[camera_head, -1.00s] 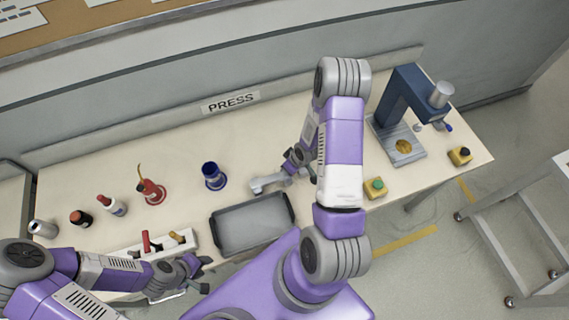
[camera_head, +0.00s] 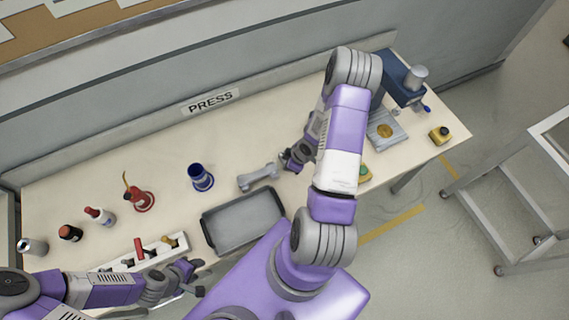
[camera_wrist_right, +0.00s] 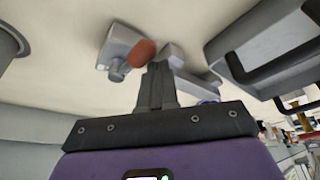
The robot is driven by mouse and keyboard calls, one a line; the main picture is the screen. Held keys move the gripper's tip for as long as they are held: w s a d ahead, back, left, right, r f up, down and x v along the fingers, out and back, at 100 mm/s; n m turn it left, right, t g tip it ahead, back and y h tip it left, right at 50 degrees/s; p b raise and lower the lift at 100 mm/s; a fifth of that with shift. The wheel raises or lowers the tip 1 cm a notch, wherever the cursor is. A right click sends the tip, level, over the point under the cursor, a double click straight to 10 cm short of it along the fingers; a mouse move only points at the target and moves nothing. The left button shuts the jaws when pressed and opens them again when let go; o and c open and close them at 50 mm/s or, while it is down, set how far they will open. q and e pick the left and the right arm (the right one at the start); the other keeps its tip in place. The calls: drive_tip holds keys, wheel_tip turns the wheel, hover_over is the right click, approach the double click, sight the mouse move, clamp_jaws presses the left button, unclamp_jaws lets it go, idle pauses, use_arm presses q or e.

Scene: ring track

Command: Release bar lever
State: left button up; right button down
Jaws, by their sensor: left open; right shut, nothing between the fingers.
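A grey metal bar-shaped piece (camera_head: 258,177) with thicker ends lies on the table, behind the tray. My right gripper (camera_head: 286,159) is shut and empty just right of the piece, apparently clear of it. In the right wrist view its closed fingers (camera_wrist_right: 158,82) point at grey metal parts (camera_wrist_right: 118,42) and a red-brown rounded knob (camera_wrist_right: 143,52). The fingers hide part of these, and I cannot tell whether they touch. My left gripper (camera_head: 198,277) is open and empty near the table's front edge, beside the white rack (camera_head: 128,262).
A dark grey tray (camera_head: 207,232) lies at the front middle. A blue cup (camera_head: 201,178), red oil can (camera_head: 139,197) and several bottles stand at left. A blue press (camera_head: 399,78) and a yellow button box (camera_head: 440,134) are at right. The back middle of the table is clear.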

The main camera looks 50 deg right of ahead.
drive_tip(key=shift+s+d, duration=0.3)
drive_tip(key=shift+d, duration=0.1)
drive_tip(key=shift+s+d+p, duration=0.15)
drive_tip(key=shift+d+p, duration=0.05)
drive_tip(key=shift+p, duration=0.1)
idle(0.4)
drive_tip(key=shift+w+a+b, duration=0.25)
drive_tip(key=shift+a+b, duration=0.3)
drive_tip(key=shift+b, duration=0.15)
wheel_tip(320, 180, up, 10)
drive_tip(key=p, duration=0.5)
drive_tip(key=shift+r, duration=0.15)
